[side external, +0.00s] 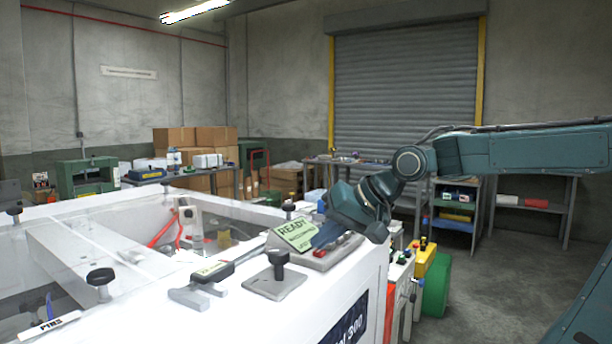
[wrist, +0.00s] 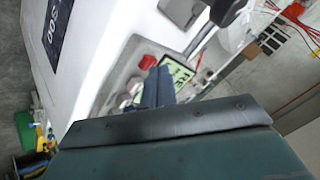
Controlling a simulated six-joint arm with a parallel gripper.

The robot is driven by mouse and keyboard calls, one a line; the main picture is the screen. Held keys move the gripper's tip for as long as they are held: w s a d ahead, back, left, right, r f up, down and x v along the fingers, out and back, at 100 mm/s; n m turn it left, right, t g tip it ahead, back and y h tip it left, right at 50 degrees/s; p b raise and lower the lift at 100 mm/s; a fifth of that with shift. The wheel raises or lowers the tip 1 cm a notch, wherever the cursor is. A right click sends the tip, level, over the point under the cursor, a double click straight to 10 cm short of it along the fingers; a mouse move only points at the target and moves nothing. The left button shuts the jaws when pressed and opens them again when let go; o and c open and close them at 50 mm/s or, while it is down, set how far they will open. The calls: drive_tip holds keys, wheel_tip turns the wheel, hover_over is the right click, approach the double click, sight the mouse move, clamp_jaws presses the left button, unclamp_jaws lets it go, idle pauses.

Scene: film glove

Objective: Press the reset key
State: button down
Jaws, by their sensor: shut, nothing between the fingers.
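A grey control panel (side external: 322,261) lies on the corner of the white machine, with a green display (side external: 293,233) reading "READY" beside it. The panel also shows in the wrist view (wrist: 113,78), with a red key (wrist: 147,62) and pale round keys (wrist: 127,93). I cannot read any key label, so which one is the reset key is unclear. My gripper (wrist: 157,78) is shut and empty, its blue fingertips over the panel between the red key and the display. In the side view my gripper (side external: 322,238) hides part of the panel. Contact cannot be told.
A black-knobbed post on a plate (side external: 275,280) and a dark-handled latch (side external: 212,271) stand on the machine's white top (side external: 150,310). A clear-covered opening lies behind them. Shelves (side external: 455,215) and boxes (side external: 200,145) are farther back. Open floor lies to the right.

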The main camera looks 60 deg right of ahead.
drive_tip(key=shift+r, duration=0.1)
idle(0.3)
drive_tip(key=shift+r, duration=0.7)
drive_tip(key=shift+r, duration=0.15)
drive_tip(key=shift+r, duration=2.4)
drive_tip(key=shift+s+f, duration=0.1)
drive_tip(key=n+g, duration=0.2)
drive_tip(key=n, duration=0.1)
approach(326, 258)
drive_tip(key=a+f, duration=0.3)
drive_tip(key=a, duration=0.1)
drive_tip(key=s+f+n+g+h, duration=0.1)
drive_tip(key=s+f+n, duration=0.3)
drive_tip(key=s+f, duration=0.5)
drive_tip(key=shift+s+a+n+g, duration=0.15)
drive_tip(key=shift+s+n+g, duration=0.15)
drive_tip(key=shift+n, duration=0.1)
